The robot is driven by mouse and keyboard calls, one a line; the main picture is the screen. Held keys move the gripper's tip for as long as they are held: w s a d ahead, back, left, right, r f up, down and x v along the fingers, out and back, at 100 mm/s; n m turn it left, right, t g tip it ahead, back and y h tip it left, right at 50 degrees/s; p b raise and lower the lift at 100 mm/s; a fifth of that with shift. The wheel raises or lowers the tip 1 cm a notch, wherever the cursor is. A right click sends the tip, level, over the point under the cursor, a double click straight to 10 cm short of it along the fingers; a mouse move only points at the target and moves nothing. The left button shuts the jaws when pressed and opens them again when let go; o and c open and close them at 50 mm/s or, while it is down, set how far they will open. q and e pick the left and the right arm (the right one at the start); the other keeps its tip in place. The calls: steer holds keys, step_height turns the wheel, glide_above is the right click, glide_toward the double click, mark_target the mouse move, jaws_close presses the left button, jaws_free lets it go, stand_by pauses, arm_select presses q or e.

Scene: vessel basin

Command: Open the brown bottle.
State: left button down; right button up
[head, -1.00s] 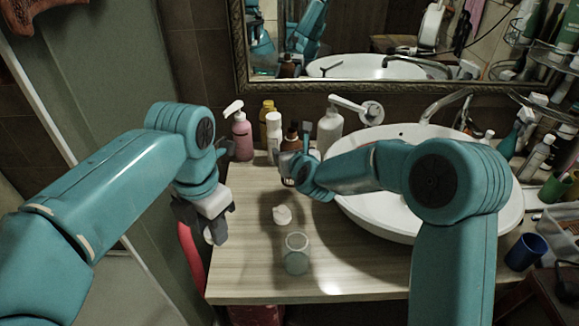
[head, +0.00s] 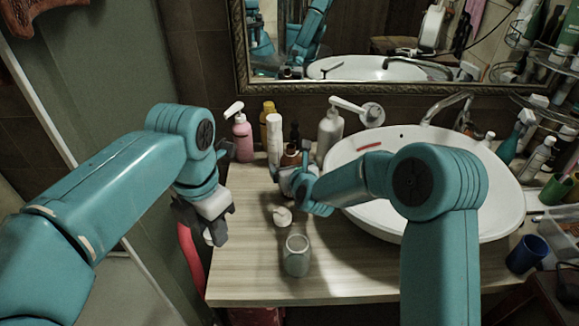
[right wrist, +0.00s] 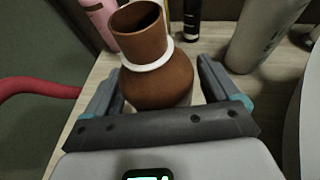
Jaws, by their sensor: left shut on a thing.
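The brown bottle (right wrist: 158,78) stands on the wooden counter, its hollow neck open at the top and a white ring around the neck. In the head view only a small brown part of it (head: 291,158) shows behind my right gripper (head: 284,176). In the right wrist view my right gripper (right wrist: 165,85) is open, one finger on each side of the bottle, with a gap at the right finger. My left gripper (head: 213,236) is shut on a small pale thing (head: 208,236) left of the counter; its shape is mostly hidden.
A glass jar (head: 297,256) and a small cream-coloured item (head: 282,215) stand on the front counter. The basin (head: 450,200) is at right.

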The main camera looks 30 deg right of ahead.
arm_select(q)
steer(key=shift+w+f, duration=0.1)
steer(key=shift+w, duration=0.15)
step_height(320, 180, down, 2)
steer(key=shift+f+b, duration=0.1)
steer(key=shift+b, duration=1)
steer(key=shift+s, duration=0.2)
arm_select(e)
steer(key=v, duration=1.2)
